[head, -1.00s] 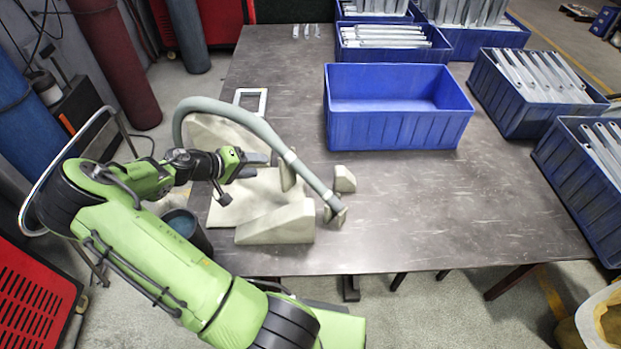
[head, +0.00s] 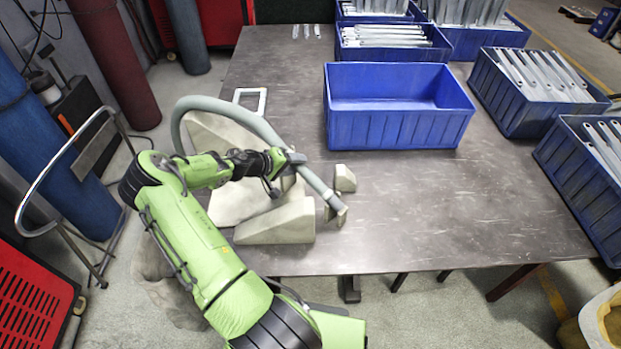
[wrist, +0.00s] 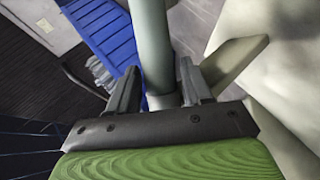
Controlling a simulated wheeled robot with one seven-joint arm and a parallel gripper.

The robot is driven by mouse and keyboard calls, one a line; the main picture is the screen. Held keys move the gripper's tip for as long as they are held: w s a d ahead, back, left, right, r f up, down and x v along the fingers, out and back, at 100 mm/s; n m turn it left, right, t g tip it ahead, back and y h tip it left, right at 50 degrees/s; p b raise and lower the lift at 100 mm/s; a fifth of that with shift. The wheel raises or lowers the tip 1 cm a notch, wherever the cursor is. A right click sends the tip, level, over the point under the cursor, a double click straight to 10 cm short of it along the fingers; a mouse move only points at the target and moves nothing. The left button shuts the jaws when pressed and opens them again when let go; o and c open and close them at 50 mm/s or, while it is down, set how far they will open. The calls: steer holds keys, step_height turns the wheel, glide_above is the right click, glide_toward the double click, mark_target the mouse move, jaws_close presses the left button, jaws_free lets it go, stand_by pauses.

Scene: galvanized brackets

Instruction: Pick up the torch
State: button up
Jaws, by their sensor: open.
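The torch (head: 318,182) is a long grey-green tube. It arches over the beige blocks at the left of the table and slopes down to its front right end in the head view. My gripper (head: 294,158) is at the torch's sloping straight part. In the wrist view the torch (wrist: 152,45) passes between the two dark fingers of my open gripper (wrist: 158,80), one finger on each side. I cannot tell whether either finger touches it. My wrist hides a short part of the torch in the head view.
Beige wedge-shaped blocks (head: 275,224) stand below and around the torch, with a small block (head: 345,178) to its right. An empty blue bin (head: 400,132) stands behind. Other blue bins (head: 535,105) hold metal brackets. The table's front right (head: 470,210) is clear.

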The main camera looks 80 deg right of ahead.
steer(key=shift+c, duration=0.5)
steer(key=shift+r, duration=0.1)
steer(key=c, duration=0.7)
step_height(320, 180, up, 10)
steer(key=shift+r+p, duration=0.1)
steer(key=shift+p, duration=0.65)
steer(key=shift+w, duration=0.1)
